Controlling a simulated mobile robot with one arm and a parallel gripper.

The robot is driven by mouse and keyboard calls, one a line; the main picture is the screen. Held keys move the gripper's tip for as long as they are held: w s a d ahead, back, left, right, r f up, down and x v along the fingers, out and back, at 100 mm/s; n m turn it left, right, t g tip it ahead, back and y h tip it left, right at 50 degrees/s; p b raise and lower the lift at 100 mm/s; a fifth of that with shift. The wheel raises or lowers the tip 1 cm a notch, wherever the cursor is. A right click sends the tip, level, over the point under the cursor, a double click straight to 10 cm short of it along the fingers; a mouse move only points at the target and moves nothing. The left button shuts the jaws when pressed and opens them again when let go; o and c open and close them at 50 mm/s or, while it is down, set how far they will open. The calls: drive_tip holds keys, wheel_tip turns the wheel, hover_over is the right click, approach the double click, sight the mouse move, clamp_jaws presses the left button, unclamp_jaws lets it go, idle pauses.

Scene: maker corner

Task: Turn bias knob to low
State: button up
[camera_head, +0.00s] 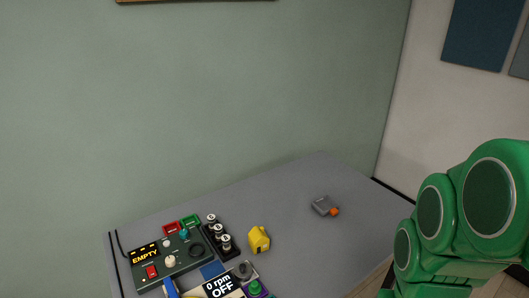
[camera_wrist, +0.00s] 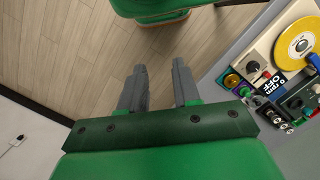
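No label reading bias is legible, so I cannot tell which knob is the bias knob. In the head view a dark green panel (camera_head: 184,265) has an "EMPTY" display (camera_head: 144,254), a red switch (camera_head: 152,272) and a pale knob (camera_head: 170,261). My gripper (camera_wrist: 158,66) is open and empty in the wrist view, over the floor, apart from the table and panels. It is not visible in the head view.
The grey table (camera_head: 300,185) has free room at its back and right. On it are a yellow block (camera_head: 259,240), a grey piece with an orange end (camera_head: 325,206) and a black rack of round-topped items (camera_head: 221,239). A yellow disc (camera_wrist: 299,42) shows in the wrist view.

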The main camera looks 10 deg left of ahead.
drive_tip(key=o, duration=0.5)
drive_tip(key=w, duration=0.2)
drive_tip(key=w+a+r, duration=0.1)
drive_tip(key=w, duration=0.2)
drive_tip(key=w+r, duration=0.1)
drive_tip(key=w, duration=0.2)
drive_tip(key=shift+a, duration=0.35)
drive_tip(key=w+a+f+n+t, duration=0.1)
drive_tip(key=w+a, duration=0.9)
drive_tip(key=w, duration=0.3)
drive_tip(key=w+a+f, duration=0.1)
drive_tip(key=w+a, duration=0.8)
drive_tip(key=w, duration=0.5)
drive_tip(key=n, duration=0.2)
hover_over(184, 231)
drive_tip(key=shift+t, duration=0.4)
wheel_tip(184, 231, down, 19)
drive_tip(key=shift+d+f, duration=0.1)
drive_tip(key=shift+f, duration=0.1)
drive_tip(key=shift+s+a+f, duration=0.15)
drive_tip(key=shift+a+f, duration=0.05)
drive_tip(key=shift+f, duration=3.8)
